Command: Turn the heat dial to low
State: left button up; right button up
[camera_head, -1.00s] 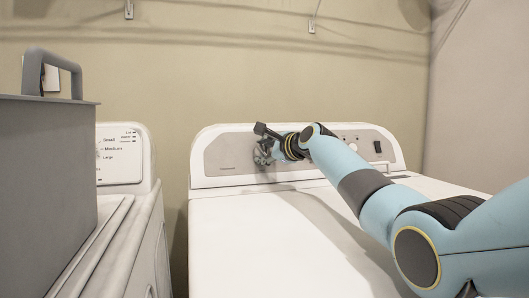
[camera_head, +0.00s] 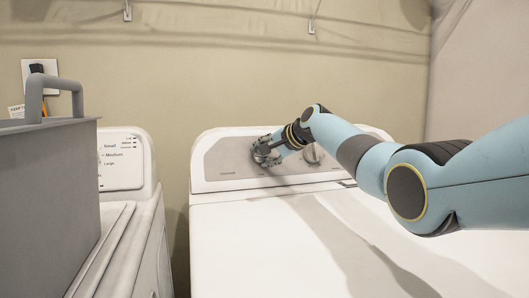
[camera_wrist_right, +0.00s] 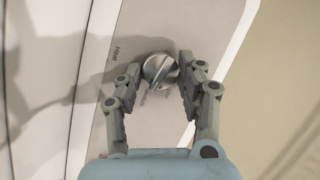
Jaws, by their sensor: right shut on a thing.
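The heat dial (camera_wrist_right: 160,71) is a round silver knob with a raised grip bar, on the dryer's grey control panel (camera_head: 226,160). The printed word "Heat" shows beside it in the wrist view. My right gripper (camera_head: 265,152) is at the left part of the panel in the head view, and its fingers cover most of the dial there. In the right wrist view the gripper (camera_wrist_right: 160,68) has one finger on each side of the dial and is shut on it. The dial's exact setting is too small to read. My left gripper is out of view.
A second knob (camera_head: 312,154) sits on the panel right of my gripper, partly behind my right arm. The white dryer top (camera_head: 250,240) is bare.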

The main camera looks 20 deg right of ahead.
jog(key=n, duration=0.2)
jog(key=n+g+h+p, duration=0.1)
jog(key=n, duration=0.1)
jog(key=shift+a+r, duration=0.1)
jog(key=shift+r, duration=0.1)
jog(key=n+h, duration=0.1)
jog(key=n, duration=0.1)
jog(key=n+g, duration=0.1)
jog(key=n, duration=0.1)
jog(key=shift+w+n+h+p, duration=0.1)
jog(key=shift+n+h+p, duration=0.2)
jog(key=shift+h+p, duration=0.1)
jog(key=o, duration=1.1)
jog(key=shift+o, duration=0.2)
jog(key=shift+r, duration=0.1)
jog(key=v, duration=1.2)
jog(key=shift+w, duration=0.15)
